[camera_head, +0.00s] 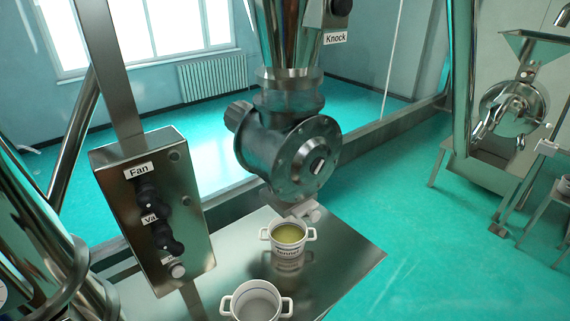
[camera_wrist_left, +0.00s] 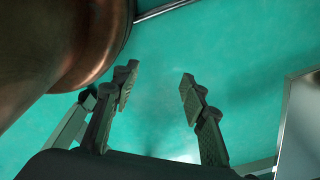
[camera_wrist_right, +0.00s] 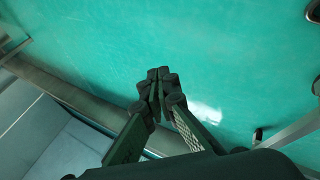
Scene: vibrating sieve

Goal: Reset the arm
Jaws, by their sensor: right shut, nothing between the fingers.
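My left gripper (camera_wrist_left: 155,92) shows in the left wrist view. Its two fingers stand wide apart with nothing between them, above green floor. My right gripper (camera_wrist_right: 160,80) shows in the right wrist view. Its fingertips meet and hold nothing, also over green floor. Neither gripper is in the head view, so where they are relative to the machine there cannot be told.
In the head view a control box (camera_head: 155,215) labelled Fan stands left of a metal valve body (camera_head: 290,155). A white pot (camera_head: 289,238) with yellowish contents and another white pot (camera_head: 256,302) stand on a steel table (camera_head: 345,255). A large rounded metal vessel (camera_wrist_left: 60,40) is close beside my left gripper.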

